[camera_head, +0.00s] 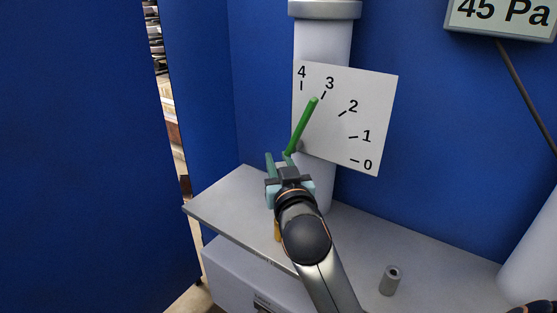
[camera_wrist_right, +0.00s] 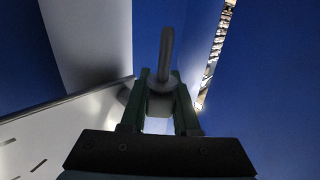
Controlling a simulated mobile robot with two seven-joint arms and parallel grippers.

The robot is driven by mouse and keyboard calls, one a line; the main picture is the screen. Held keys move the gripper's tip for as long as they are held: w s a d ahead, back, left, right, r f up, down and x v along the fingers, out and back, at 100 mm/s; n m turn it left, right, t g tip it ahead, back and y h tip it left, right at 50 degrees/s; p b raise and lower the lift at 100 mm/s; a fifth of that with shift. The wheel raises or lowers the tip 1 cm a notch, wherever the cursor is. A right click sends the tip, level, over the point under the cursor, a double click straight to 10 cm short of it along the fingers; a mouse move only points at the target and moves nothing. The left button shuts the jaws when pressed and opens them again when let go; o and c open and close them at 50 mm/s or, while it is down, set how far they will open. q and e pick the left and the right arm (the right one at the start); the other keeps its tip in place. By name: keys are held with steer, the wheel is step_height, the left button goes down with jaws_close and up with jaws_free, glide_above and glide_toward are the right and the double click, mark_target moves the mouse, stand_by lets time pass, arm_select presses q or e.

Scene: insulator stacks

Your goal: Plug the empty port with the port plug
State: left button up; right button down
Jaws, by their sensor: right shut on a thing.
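My right gripper (camera_head: 280,160) is at the lower end of a green lever (camera_head: 303,124), in front of the white dial plate (camera_head: 372,100). The lever's upper end lies near the 3 mark. A small grey cylinder with a dark hole in its top (camera_head: 389,281) stands upright on the shelf; I cannot tell whether it is the port plug. My left gripper is out of view.
The dial is on a thick white vertical pipe (camera_head: 322,40). A grey shelf (camera_head: 350,228) runs below it, with a second white pipe (camera_head: 528,262) at the right. A gauge (camera_head: 505,14) reads 45 Pa. A blue wall (camera_head: 80,150) fills the left.

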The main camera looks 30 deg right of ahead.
step_height(320, 180, down, 6)
steer(key=b, duration=0.4)
steer(key=shift+r, duration=0.1)
steer(key=shift+p, duration=0.35)
stand_by(1.7)
steer(key=shift+f+b, duration=1.65)
steer(key=shift+f, duration=0.45)
steer(key=c, duration=0.6)
jaws_free()
steer(key=shift+f, duration=0.1)
